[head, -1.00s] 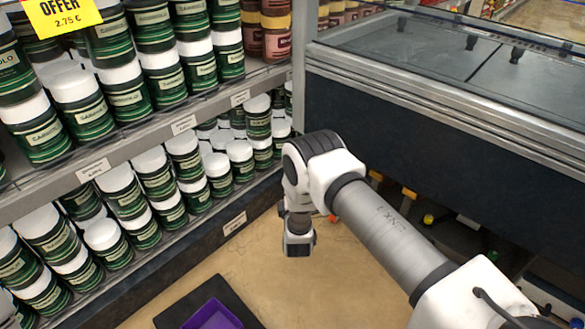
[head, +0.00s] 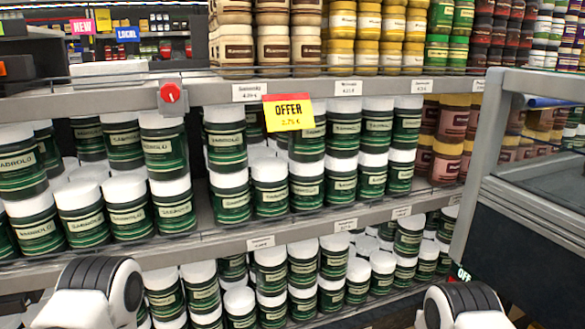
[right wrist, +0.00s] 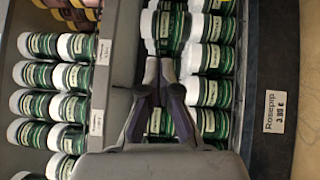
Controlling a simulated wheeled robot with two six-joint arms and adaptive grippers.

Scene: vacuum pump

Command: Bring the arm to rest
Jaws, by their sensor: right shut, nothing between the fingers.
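My right gripper (right wrist: 159,68) shows in the right wrist view, its two dark fingers together with nothing between them. It points toward shelves of green jars (right wrist: 210,60) with white lids; the gap between fingertips and jars cannot be judged. In the head view only white and black joints of my arms show at the bottom edge, one at the left and one at the right. Neither gripper is visible there, and my left gripper is in no view.
Shelves of green jars (head: 270,190) fill the head view, with a yellow and red offer sign (head: 287,112) and a red knob (head: 170,94) on the upper shelf edge. A dark chest freezer (head: 520,235) stands at the right. A price label (right wrist: 273,112) shows on the base strip.

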